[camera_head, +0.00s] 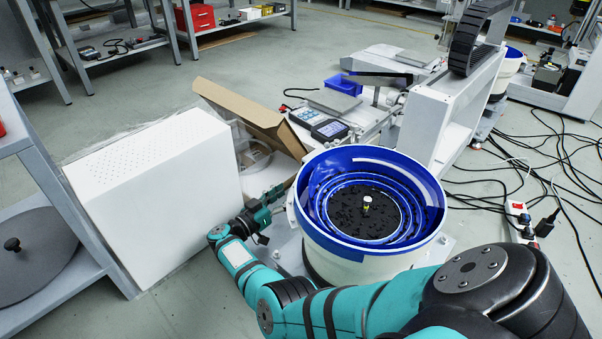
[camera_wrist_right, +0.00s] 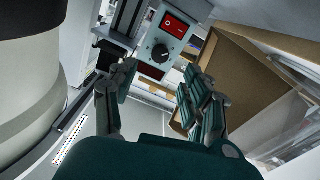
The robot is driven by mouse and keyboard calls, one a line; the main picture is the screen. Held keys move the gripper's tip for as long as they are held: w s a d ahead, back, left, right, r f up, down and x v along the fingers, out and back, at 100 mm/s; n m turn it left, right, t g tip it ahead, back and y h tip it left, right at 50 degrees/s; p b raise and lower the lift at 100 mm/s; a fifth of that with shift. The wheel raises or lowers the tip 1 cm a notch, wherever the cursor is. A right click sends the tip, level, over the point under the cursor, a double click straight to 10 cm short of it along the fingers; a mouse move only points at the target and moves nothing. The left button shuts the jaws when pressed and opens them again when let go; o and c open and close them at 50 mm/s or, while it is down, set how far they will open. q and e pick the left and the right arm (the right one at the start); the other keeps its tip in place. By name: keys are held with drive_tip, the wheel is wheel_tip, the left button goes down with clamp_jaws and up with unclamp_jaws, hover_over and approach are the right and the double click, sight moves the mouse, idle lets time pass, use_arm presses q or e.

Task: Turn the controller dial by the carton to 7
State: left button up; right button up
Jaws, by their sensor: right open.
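The controller (camera_wrist_right: 165,45) is a grey box in the right wrist view, with a red rocker switch above, a black round dial (camera_wrist_right: 160,53) in the middle and a dark red display below. The dial's numbers are too small to read. The brown open carton (camera_wrist_right: 250,80) stands to its right; it also shows in the head view (camera_head: 250,112). My right gripper (camera_wrist_right: 160,92) is open and empty, with its fingers short of the dial and on either side below it. In the head view my right gripper (camera_head: 273,201) is between the white box and the bowl feeder.
The blue-lined bowl feeder (camera_head: 350,165) stands right of my right gripper. A large white box (camera_head: 155,190) stands left. A bench with keypad devices (camera_head: 329,129) is behind. Cables (camera_head: 560,175) lie on the floor at right.

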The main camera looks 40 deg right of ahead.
drive_tip(key=d, duration=0.2)
drive_tip(key=d+b, duration=0.1)
drive_tip(key=d, duration=0.1)
drive_tip(key=d+b, duration=0.1)
drive_tip(key=d, duration=0.1)
drive_tip(key=shift+w+f, duration=0.15)
drive_tip(key=shift+w, duration=0.1)
drive_tip(key=shift+d, duration=0.5)
clamp_jaws()
